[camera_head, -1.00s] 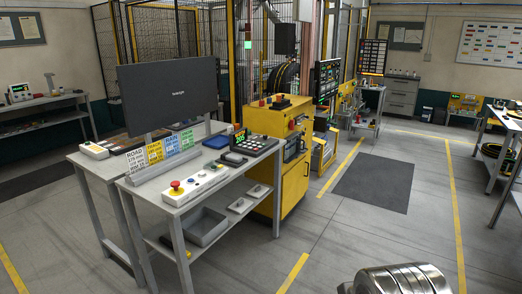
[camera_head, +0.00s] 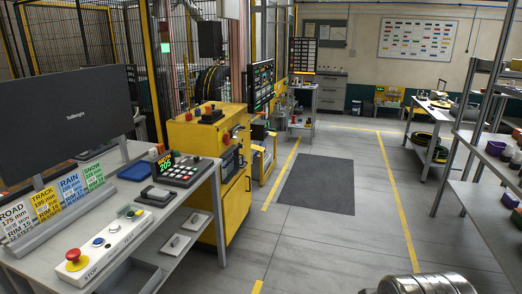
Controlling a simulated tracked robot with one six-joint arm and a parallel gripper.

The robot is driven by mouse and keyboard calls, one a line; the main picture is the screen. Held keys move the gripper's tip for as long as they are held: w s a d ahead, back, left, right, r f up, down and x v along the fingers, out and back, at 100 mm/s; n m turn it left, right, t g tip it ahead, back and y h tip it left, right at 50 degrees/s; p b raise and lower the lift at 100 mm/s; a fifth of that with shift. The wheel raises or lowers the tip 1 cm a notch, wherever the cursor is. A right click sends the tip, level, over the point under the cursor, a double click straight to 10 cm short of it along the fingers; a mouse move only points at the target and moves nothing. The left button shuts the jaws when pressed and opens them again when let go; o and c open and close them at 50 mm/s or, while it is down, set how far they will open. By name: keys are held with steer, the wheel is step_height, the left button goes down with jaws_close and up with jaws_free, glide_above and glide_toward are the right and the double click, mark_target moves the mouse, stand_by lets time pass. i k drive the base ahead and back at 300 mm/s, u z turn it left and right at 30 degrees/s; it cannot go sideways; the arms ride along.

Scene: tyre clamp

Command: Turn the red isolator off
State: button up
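A yellow cabinet (camera_head: 200,140) stands left of centre, at the far end of the desk. A small red knob (camera_head: 226,137) shows on its upper right-hand face and may be the red isolator, but it is too small to tell its position. More small red parts (camera_head: 210,108) sit on the cabinet's top. A red mushroom button (camera_head: 74,256) is on a white control box at the desk's near edge. A silver rounded part, probably of my own arm, shows at the bottom right; my gripper's fingers are not in view.
The desk (camera_head: 190,190) carries a monitor (camera_head: 68,115), coloured cards and a keypad (camera_head: 178,171). A dark mat (camera_head: 316,185) lies on open floor between yellow lines. A shelf rack (camera_head: 487,190) stands at the right. The middle floor is clear.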

mark_target(226, 138)
steer(key=z, duration=0.05)
steer(key=i, duration=2.25)
steer(key=u, duration=0.85)
steer(key=i, duration=0.6)
steer(key=u, duration=0.75)
steer(key=i, duration=0.5)
steer(key=u, duration=0.25)
